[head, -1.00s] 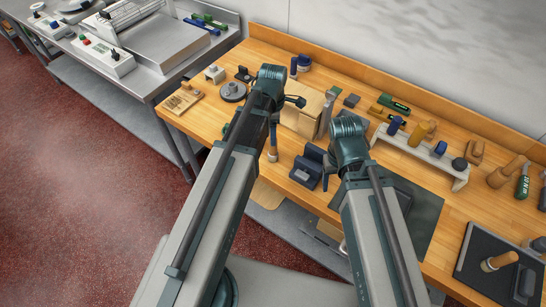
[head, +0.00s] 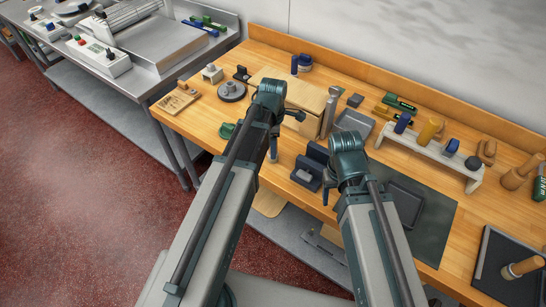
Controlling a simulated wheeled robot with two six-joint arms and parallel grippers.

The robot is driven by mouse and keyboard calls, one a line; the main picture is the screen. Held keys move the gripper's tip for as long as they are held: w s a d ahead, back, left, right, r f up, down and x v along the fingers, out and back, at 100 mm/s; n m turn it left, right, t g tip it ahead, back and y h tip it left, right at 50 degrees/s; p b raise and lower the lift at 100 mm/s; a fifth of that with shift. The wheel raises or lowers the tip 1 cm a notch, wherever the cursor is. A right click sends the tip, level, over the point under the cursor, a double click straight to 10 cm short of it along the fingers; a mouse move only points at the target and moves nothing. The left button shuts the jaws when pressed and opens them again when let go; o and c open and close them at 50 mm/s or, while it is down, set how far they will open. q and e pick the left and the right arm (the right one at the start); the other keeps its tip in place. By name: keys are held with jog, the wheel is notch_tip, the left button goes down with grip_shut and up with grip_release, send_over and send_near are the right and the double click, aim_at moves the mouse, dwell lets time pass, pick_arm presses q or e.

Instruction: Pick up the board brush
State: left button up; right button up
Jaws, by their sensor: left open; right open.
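I cannot pick out the board brush for certain. A wooden-handled tool (head: 522,267) at the right lies across a dark tray, but its head is not clear. My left gripper (head: 272,150) points down over the front part of the bench, in front of a long wooden box, mostly hidden by its own arm. My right gripper (head: 329,190) points down beside a dark blue block holder (head: 308,172), its fingers partly hidden. Both are open, and I see nothing held in either.
The wooden bench (head: 208,125) is crowded. A pale rack (head: 430,160) with upright handles stands at right centre. The wooden box (head: 285,92), a grey disc (head: 231,91) and a small peg board (head: 177,101) are on the left. The dark tray (head: 487,262) is at the right edge.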

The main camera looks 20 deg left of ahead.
pick_arm(q)
jog(key=shift+f, duration=0.45)
pick_arm(e)
jog(key=shift+f, duration=0.45)
pick_arm(q)
jog(key=shift+r, duration=0.1)
jog(key=shift+c, duration=0.3)
pick_arm(e)
jog(key=shift+r, duration=0.1)
pick_arm(q)
grip_shut()
jog(key=shift+r, duration=0.15)
pick_arm(e)
jog(key=shift+r, duration=0.1)
